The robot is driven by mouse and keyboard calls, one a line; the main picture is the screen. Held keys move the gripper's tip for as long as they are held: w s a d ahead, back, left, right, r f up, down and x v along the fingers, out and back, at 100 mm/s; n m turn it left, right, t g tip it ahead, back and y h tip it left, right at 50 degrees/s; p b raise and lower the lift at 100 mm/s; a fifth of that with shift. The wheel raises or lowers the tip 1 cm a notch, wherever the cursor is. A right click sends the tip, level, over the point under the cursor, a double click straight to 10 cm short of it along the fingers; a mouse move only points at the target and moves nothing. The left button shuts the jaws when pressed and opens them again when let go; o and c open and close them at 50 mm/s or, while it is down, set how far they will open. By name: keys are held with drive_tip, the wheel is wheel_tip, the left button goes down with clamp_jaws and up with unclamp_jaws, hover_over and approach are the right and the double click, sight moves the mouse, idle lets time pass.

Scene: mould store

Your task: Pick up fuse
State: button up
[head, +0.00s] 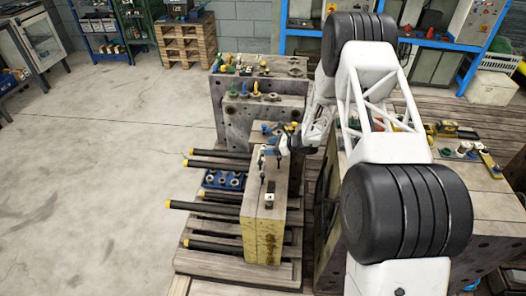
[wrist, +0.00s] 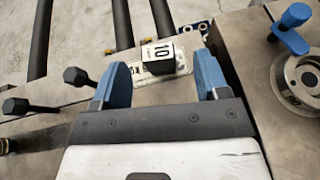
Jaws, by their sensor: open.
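The fuse (wrist: 158,54), a small dark block with a white face marked "10", sits on a pale rectangular base (wrist: 181,66) on a grey metal surface in the wrist view. My gripper (wrist: 159,68) has its two blue fingers spread wide, one on each side of the fuse. No finger appears to touch it. In the head view, my gripper (head: 272,153) is low over the top of the mould block, and I cannot make out the fuse there.
Black-headed bolts (wrist: 76,77) stand left of the fuse. A blue-handled fitting (wrist: 292,28) and a round metal ring (wrist: 302,78) lie to the right. Dark rods with yellow ends (head: 185,205) stick out left of the mould block (head: 262,235). Open floor (head: 90,160) lies farther left.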

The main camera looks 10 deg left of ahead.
sight(263, 147)
drive_tip(key=shift+x, duration=2.25)
drive_tip(key=shift+s, duration=0.1)
drive_tip(key=c, duration=1)
drive_tip(key=shift+r, duration=0.15)
drive_tip(key=shift+r, duration=4.8)
